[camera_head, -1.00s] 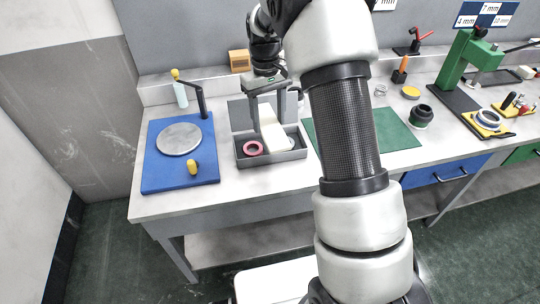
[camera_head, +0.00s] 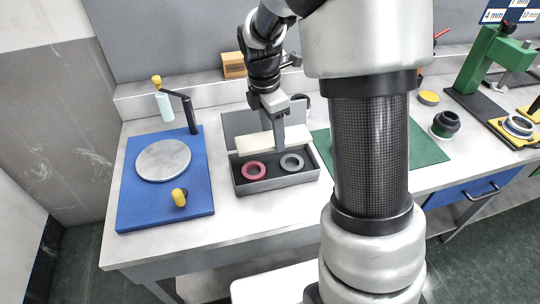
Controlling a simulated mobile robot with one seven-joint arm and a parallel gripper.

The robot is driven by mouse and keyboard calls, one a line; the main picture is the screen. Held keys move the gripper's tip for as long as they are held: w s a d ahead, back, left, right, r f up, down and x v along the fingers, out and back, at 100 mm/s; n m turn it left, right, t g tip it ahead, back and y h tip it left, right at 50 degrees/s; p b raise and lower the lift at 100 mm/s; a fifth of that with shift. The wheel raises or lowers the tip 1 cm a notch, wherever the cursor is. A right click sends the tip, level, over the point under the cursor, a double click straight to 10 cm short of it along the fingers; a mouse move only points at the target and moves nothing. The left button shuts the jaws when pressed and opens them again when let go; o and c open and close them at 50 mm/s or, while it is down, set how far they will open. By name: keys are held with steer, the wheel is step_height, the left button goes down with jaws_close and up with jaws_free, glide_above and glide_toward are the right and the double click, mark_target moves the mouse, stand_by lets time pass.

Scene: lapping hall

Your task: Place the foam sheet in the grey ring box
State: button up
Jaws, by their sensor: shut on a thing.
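The grey ring box (camera_head: 249,187) stands on the bench with its lid (camera_head: 240,122) raised at the back. A dark red ring (camera_head: 254,169) and a grey ring (camera_head: 291,162) lie side by side inside it. The foam sheet (camera_head: 256,143) is a cream-white slab over the rear part of the box, in front of the lid. My gripper (camera_head: 278,143) is shut on the foam sheet, coming down from above. I cannot tell whether the sheet touches the box.
A blue board (camera_head: 194,217) with a round grey plate (camera_head: 163,160), a yellow knob (camera_head: 180,197) and a dark crank post stands left of the box. A green mat (camera_head: 428,150) lies to the right, partly behind my arm. A wooden block (camera_head: 233,65) sits on the back ledge.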

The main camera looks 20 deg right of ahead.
step_height(320, 180, down, 9)
steer(key=shift+s+f+b, duration=0.15)
steer(key=shift+f+b, duration=0.05)
steer(key=shift+b, duration=0.55)
steer(key=shift+f, duration=0.1)
steer(key=o, duration=0.7)
steer(key=shift+o, duration=0.2)
